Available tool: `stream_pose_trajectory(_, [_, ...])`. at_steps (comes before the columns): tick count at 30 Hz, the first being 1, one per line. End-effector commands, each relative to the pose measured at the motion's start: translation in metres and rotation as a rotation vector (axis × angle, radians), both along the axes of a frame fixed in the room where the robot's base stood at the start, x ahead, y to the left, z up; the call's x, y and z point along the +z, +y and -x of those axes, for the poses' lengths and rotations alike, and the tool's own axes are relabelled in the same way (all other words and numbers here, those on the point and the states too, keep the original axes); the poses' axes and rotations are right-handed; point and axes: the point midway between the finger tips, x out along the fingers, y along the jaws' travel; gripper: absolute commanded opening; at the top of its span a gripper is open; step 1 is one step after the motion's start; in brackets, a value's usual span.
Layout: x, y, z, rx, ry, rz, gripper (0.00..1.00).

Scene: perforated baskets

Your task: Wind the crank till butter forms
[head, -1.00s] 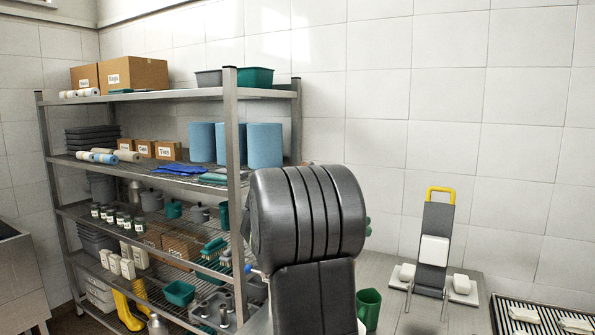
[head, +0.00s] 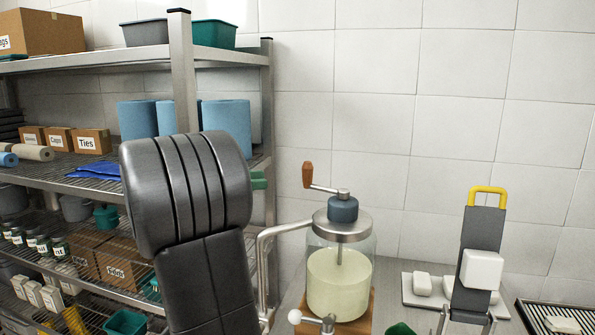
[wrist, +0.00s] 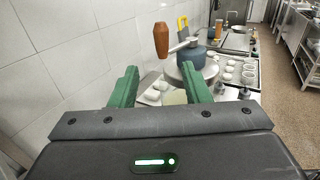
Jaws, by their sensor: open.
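The churn is a glass jar (head: 339,280) of pale yellow-white liquid with a metal lid, standing on a wooden base. A blue-grey hub (head: 343,208) on the lid carries a metal crank arm with an upright brown wooden handle (head: 307,175). In the wrist view the handle (wrist: 161,40) stands ahead of my gripper (wrist: 161,85), between and beyond its two green fingers. The fingers are open and apart from the handle. In the head view my dark arm hides most of the gripper; a bit of green finger shows at its right.
A metal shelf rack (head: 185,85) with boxes and blue rolls stands at the left. A tilted grey board with a yellow handle (head: 487,196) stands right of the churn, by white blocks (head: 422,284). A tiled wall is behind.

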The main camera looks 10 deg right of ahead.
Motion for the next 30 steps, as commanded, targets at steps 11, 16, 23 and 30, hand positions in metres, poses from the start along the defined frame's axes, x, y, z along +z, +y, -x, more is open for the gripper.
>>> stream_pose_trajectory(11, [0.002,-0.065,-0.006,-0.005,0.000,0.000,0.43])
stream_pose_trajectory(16, [0.001,-0.097,-0.010,-0.005,0.001,0.000,0.43])
stream_pose_trajectory(23, [0.001,-0.126,-0.014,-0.003,0.000,-0.001,0.43])
stream_pose_trajectory(30, [0.000,-0.134,-0.015,0.000,0.000,0.000,0.43])
